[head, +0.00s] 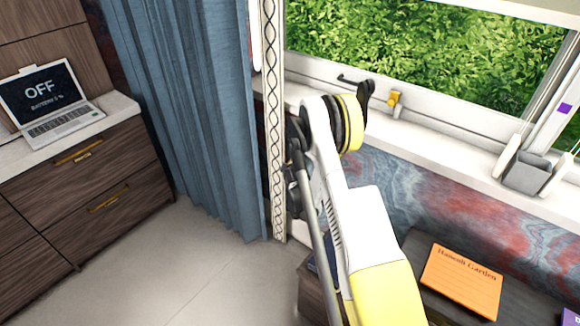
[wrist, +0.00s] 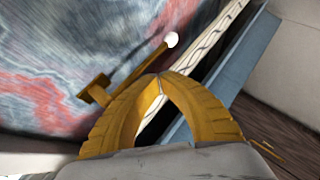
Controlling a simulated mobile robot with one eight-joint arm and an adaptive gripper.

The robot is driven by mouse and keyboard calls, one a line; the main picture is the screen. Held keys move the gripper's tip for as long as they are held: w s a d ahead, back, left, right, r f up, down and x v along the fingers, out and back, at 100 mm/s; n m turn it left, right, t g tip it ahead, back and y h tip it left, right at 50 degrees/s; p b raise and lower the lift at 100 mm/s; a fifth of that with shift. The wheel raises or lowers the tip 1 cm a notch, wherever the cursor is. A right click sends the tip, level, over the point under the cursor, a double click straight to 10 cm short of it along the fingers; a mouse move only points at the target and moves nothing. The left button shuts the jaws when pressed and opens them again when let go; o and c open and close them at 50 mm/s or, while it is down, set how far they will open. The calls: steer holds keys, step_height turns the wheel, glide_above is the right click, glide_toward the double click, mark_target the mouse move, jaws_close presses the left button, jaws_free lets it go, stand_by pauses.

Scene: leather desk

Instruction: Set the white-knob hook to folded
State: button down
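The hook (wrist: 138,70) is a brass-coloured bar on a small mount (wrist: 95,91) against the marbled wall. It ends in a white round knob (wrist: 172,40). The bar appears to stand out from the wall, with a dark shadow beside it. My gripper (wrist: 159,78) has two ribbed yellow fingers whose tips meet, with nothing seen between them. In the wrist view the fingertips are just below the knob and bar; I cannot tell whether they touch. In the head view I cannot make out the hook or the fingers; my arm covers part of that wall.
The marbled wall (head: 385,190) lies under the window sill (head: 440,143). A patterned strip (head: 271,110) and blue curtain (head: 185,110) stand left of my arm. A grey holder (head: 526,172) is on the sill. An orange book (head: 461,281) lies on a dark surface below. The floor at left is clear.

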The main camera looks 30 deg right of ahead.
steer(key=shift+v, duration=2.3)
steer(key=shift+a, duration=0.1)
steer(key=s+a+r+m+y, duration=0.1)
steer(key=s+a+r, duration=0.25)
steer(key=r, duration=0.45)
steer(key=s+a+r+m+g, duration=0.1)
steer(key=s+a+r, duration=0.1)
steer(key=a+r, duration=0.4)
steer(key=s+a+r+m+y, duration=0.1)
steer(key=s+a+r, duration=0.2)
steer(key=r, duration=0.6)
steer(key=s+a+r+m+y, duration=0.1)
steer(key=s+a, duration=0.2)
steer(key=s, duration=0.5)
steer(key=s+a+r+m+g, duration=0.1)
steer(key=s+a, duration=0.3)
steer(key=s, duration=0.5)
steer(key=s+a+r+m+g+y, duration=0.1)
steer(key=s+a+r+m, duration=0.1)
steer(key=s, duration=0.7)
steer(key=a+r, duration=0.1)
steer(key=a, duration=0.1)
steer(key=shift+s+a+y, duration=0.2)
steer(key=shift+a+y, duration=0.05)
steer(key=shift+y, duration=0.05)
steer(key=shift+r, duration=0.1)
